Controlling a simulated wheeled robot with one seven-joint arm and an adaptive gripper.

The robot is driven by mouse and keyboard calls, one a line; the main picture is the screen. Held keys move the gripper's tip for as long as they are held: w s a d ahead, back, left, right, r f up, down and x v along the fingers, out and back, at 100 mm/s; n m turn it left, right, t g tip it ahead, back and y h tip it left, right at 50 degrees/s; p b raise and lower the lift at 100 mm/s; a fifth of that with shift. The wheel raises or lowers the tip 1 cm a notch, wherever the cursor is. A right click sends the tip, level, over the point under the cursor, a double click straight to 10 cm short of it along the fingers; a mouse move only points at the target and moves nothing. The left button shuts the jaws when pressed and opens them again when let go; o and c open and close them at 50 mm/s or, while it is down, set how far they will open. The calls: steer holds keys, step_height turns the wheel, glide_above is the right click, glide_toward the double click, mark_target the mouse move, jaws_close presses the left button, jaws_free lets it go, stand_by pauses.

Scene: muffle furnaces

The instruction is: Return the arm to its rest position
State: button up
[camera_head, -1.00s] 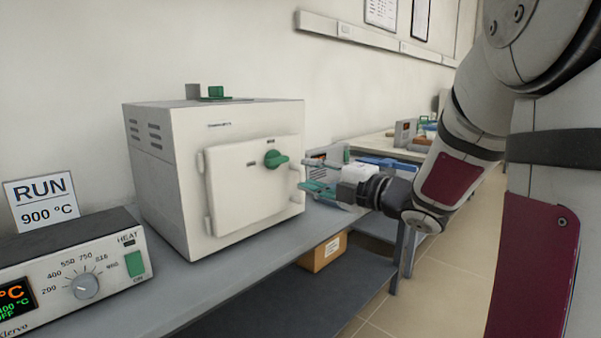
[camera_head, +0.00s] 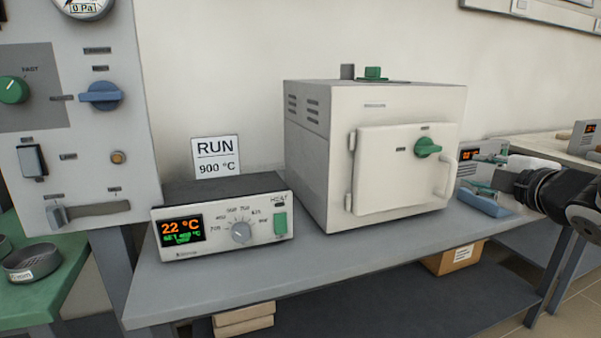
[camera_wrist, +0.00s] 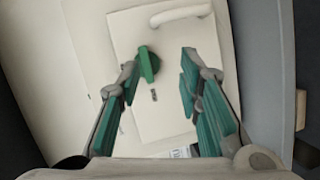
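My gripper (camera_head: 476,172) is at the right of the head view, just right of the furnace door's pale handle (camera_head: 446,176). In the wrist view my gripper (camera_wrist: 160,72) has its two teal-lined fingers spread wide with nothing between them. Behind them shows the white furnace door (camera_wrist: 120,40) with its green knob (camera_wrist: 149,64). In the head view the white muffle furnace (camera_head: 310,160) stands on a grey bench, its door (camera_head: 395,185) closed. My arm reaches in from the right edge, and most of it is outside the head view.
A controller (camera_head: 180,245) reading 22 °C sits left of the furnace, with a "RUN 900 °C" sign (camera_head: 216,158) behind it. A grey panel with knobs (camera_head: 75,150) stands at the far left. A cardboard box (camera_head: 453,258) is below the bench. Another bench (camera_head: 540,147) stands at the right.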

steer(key=s+a+f+m+g, duration=0.4)
steer(key=s+a+m+g, duration=0.1)
steer(key=s, duration=0.8)
steer(key=s+a+f+m+g, duration=0.4)
steer(key=s+a+m+g, duration=0.15)
steer(key=s, duration=0.65)
steer(key=s+a+f+m+g, duration=0.4)
steer(key=s+a+m+g, duration=0.15)
steer(key=s, duration=0.75)
step_height(320, 180, up, 30)
steer(key=t+p, duration=0.4)
steer(key=p, duration=2.4)
steer(key=shift+w+d+f, duration=0.15)
steer(key=shift+w+d, duration=0.05)
steer(key=shift+w, duration=0.15)
